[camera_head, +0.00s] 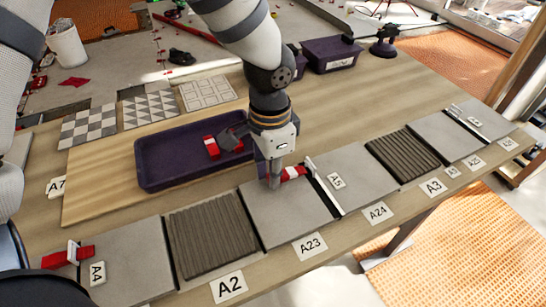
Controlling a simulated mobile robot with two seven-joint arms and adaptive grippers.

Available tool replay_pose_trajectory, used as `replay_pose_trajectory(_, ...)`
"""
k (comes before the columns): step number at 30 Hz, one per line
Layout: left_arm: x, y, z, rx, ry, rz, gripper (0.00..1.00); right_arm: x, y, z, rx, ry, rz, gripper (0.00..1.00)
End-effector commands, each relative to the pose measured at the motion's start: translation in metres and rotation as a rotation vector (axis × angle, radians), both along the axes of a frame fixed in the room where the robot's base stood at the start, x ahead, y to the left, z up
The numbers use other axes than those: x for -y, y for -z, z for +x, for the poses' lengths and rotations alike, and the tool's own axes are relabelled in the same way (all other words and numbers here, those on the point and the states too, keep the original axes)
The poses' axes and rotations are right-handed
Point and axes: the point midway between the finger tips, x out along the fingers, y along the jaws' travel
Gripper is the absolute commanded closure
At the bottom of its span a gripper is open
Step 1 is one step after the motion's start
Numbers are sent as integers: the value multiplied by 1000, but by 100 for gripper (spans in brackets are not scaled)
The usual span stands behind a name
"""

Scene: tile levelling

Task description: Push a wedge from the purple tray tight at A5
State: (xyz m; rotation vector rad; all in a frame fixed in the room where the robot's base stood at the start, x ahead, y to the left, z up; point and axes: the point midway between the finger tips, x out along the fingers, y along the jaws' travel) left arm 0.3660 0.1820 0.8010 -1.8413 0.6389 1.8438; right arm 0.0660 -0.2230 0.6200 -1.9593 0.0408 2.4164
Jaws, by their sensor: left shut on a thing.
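The purple tray (160,178) lies on the wooden board at centre left, with red wedges (211,147) in it, partly behind my gripper. My left gripper (275,182) is low over the grey tile behind the A23 label, shut on a red wedge (293,172). The wedge points right, toward the white clip (313,167) standing at the tile joint beside the A5 label (337,181). The wedge's tip is close to the clip; I cannot tell whether it is in the clip or touching it. My right gripper is not in view.
A red wedge (68,256) sits at a white clip near the A4 label (97,273) at front left. Ribbed dark tiles (212,240) alternate with grey tiles along the front edge. Sample tiles (150,108) and a purple box (331,54) lie farther back. The board's right part is clear.

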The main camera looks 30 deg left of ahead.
Motion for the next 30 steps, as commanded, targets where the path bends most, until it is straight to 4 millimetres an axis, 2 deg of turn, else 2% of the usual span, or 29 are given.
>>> replay_pose_trajectory(4, 0, 9, 0, -1, 0, 1, 95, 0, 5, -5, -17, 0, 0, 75)
replay_pose_trajectory(30, 0, 11, 0, 4, -2, 0, 95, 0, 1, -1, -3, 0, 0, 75)
